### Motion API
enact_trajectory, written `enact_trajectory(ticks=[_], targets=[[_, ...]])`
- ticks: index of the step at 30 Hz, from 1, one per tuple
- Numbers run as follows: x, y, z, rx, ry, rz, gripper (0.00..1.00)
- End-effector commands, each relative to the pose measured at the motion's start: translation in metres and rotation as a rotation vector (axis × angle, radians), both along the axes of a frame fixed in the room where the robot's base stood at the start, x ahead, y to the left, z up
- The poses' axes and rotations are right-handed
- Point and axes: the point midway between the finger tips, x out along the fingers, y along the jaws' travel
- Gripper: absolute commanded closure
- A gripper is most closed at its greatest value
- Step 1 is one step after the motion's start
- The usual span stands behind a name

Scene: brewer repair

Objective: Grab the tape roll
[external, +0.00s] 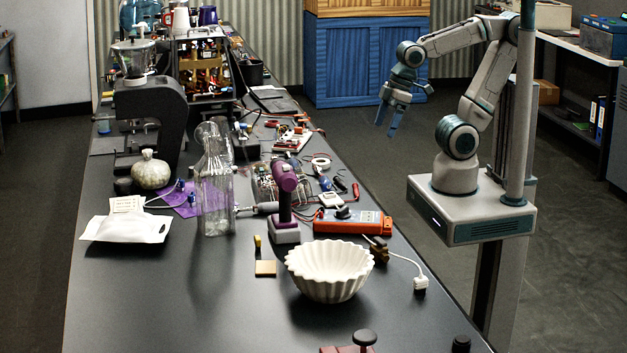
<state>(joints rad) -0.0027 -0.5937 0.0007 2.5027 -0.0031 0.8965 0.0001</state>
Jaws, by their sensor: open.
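A small pale ring that looks like the tape roll (321,161) lies on the dark workbench (130,300), among small tools and parts near the bench's right edge. It is small in this view, so I cannot be sure of it. My gripper (386,129) is open and empty, with its blue fingers pointing down. It hangs in the air to the right of the bench, up and to the right of the ring and apart from it.
Near the ring are a purple drill (286,190), a clear bottle (215,185), an orange multimeter (352,221) and loose cables. A white fluted bowl (329,272) stands closer to the camera. The bench's front left area is clear. A blue cabinet (365,60) stands behind.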

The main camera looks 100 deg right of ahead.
Motion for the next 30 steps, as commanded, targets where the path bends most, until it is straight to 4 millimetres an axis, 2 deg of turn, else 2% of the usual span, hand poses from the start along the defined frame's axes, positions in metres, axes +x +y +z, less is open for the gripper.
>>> enact_trajectory(ticks=[9, 14, 20, 24, 30], targets=[[0.002, -0.001, 0.000, 0.004, 0.003, -0.007, 0.21], [0.018, -0.013, 0.001, 0.074, 0.041, -0.117, 0.21], [0.059, -0.058, -0.005, 0.232, 0.140, -0.447, 0.21], [0.085, -0.102, -0.016, 0.312, 0.203, -0.708, 0.21], [0.110, -0.174, -0.037, 0.366, 0.263, -1.090, 0.21]])
